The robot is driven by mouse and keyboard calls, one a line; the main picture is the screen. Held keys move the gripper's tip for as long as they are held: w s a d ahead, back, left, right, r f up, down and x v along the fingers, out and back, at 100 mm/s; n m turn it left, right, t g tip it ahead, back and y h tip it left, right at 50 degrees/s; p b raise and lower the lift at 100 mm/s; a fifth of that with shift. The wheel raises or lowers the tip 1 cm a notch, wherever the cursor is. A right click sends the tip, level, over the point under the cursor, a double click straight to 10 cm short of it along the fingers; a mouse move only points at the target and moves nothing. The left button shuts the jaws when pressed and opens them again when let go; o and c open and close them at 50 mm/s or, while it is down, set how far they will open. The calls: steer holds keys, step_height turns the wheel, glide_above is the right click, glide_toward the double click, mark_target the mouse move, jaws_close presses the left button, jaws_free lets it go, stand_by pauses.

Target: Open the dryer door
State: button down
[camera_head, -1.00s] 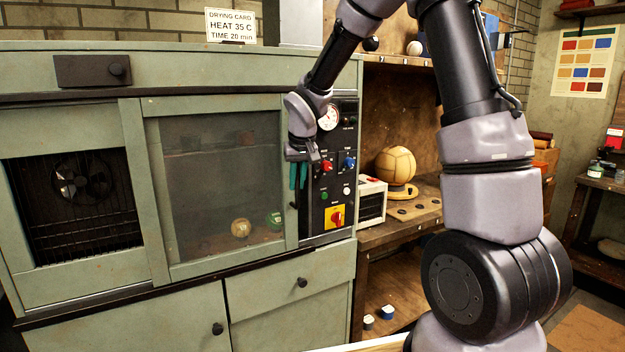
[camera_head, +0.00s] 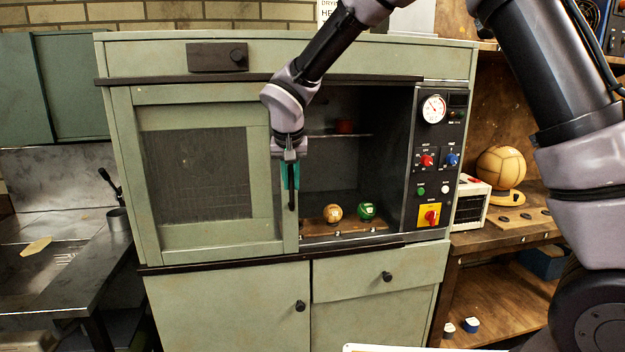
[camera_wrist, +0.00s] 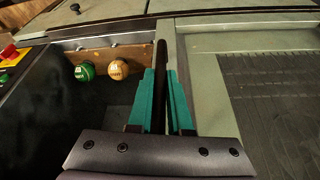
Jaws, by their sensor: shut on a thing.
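The dryer is a pale green cabinet. Its sliding door (camera_head: 263,160), a green frame with a dark mesh window, stands over the left half, so the right half of the chamber is open. My gripper (camera_head: 290,190) has teal fingers and is shut on the dark vertical handle (camera_head: 291,200) at the door's right edge. In the wrist view the handle (camera_wrist: 161,60) runs between the teal fingers. A tan ball (camera_head: 333,213) and a green ball (camera_head: 367,211) rest on a wooden board inside. They also show in the wrist view.
A control panel (camera_head: 431,160) with a gauge and knobs is right of the opening. A shelf with a large leather ball (camera_head: 501,167) stands further right. A metal bench (camera_head: 60,265) is at the left. Below are a cupboard door and a drawer (camera_head: 375,277).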

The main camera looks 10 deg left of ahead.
steer(key=shift+s+a, duration=0.15)
steer(key=shift+a, duration=0.4)
steer(key=c, duration=0.8)
jaws_free()
steer(key=shift+c, duration=0.2)
steer(key=v, duration=1)
steer(key=shift+s+r, duration=0.2)
steer(key=shift+r, duration=0.15)
